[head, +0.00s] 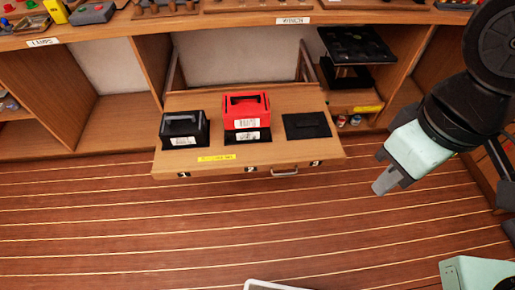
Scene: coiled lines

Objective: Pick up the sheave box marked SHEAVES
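A black box (184,127) with a top handle and a white label stands at the left of a pulled-out wooden drawer. A red box (246,107) with a dark handle and a white label stands in the middle, on a black base (261,134) with another white label. The labels are too small to read, so I cannot tell which box says SHEAVES. My gripper (386,182) hangs right of the drawer, apart from both boxes. Its grey fingers overlap from this angle, so I cannot tell whether it is open or shut. I see nothing held in it.
The drawer (205,165) bears a flat black pad (307,126) on its right, with nothing tall on it. A dark case (357,44) sits on the shelf behind right. A workbench (215,24) runs above. The plank floor (250,220) in front is clear.

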